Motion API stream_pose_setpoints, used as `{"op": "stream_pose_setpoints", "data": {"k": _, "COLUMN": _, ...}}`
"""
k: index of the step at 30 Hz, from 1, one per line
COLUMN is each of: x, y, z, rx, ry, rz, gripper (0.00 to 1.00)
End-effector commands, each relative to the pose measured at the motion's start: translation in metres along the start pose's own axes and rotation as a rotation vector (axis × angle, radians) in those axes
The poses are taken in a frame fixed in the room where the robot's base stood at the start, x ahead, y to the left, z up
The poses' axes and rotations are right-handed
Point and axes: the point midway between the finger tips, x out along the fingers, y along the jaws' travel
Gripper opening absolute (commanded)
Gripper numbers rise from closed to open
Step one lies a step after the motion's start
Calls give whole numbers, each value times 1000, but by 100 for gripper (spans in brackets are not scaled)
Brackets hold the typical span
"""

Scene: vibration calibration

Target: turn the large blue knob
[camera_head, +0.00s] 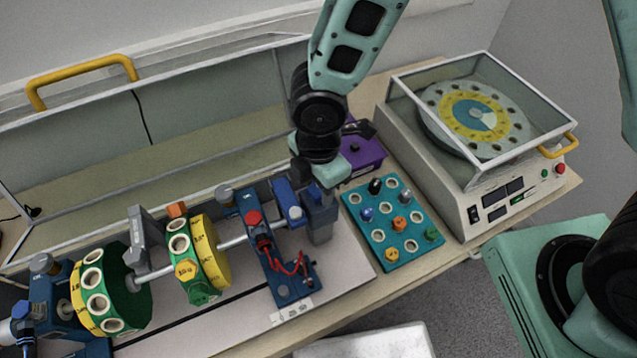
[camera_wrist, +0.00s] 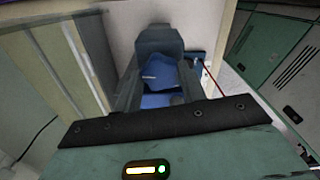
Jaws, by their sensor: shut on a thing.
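The large blue knob (camera_wrist: 160,76) shows in the wrist view between the two dark fingers of my gripper (camera_wrist: 158,88). The fingers are shut on its sides, and they cover part of it. In the head view my gripper (camera_head: 316,176) reaches down at the right end of the shaft machine, above a grey block (camera_head: 321,218). The knob cannot be made out clearly there, as the gripper and wrist hide that spot. A blue bearing block (camera_head: 284,196) stands just left of the gripper.
Yellow-green discs (camera_head: 208,250) sit on the shaft to the left. A teal tray (camera_head: 378,255) with coloured weights lies right of the gripper. A purple box (camera_head: 362,153) stands behind, and a covered balancing machine (camera_head: 468,205) stands at the right. Red wires (camera_head: 290,262) hang near the bearing block.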

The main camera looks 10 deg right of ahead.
Motion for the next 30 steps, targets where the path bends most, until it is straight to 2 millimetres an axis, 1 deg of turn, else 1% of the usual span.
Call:
{"op": "stream_pose_setpoints", "data": {"k": 5, "x": 2, "y": 1, "z": 0, "rx": 123, "ry": -1, "rz": 3, "gripper": 18}}
{"op": "stream_pose_setpoints", "data": {"k": 21, "x": 2, "y": 1, "z": 0, "rx": 622, "ry": 2, "rz": 3, "gripper": 18}}
{"op": "stream_pose_setpoints", "data": {"k": 30, "x": 1, "y": 1, "z": 0, "rx": 836, "ry": 2, "rz": 2, "gripper": 18}}
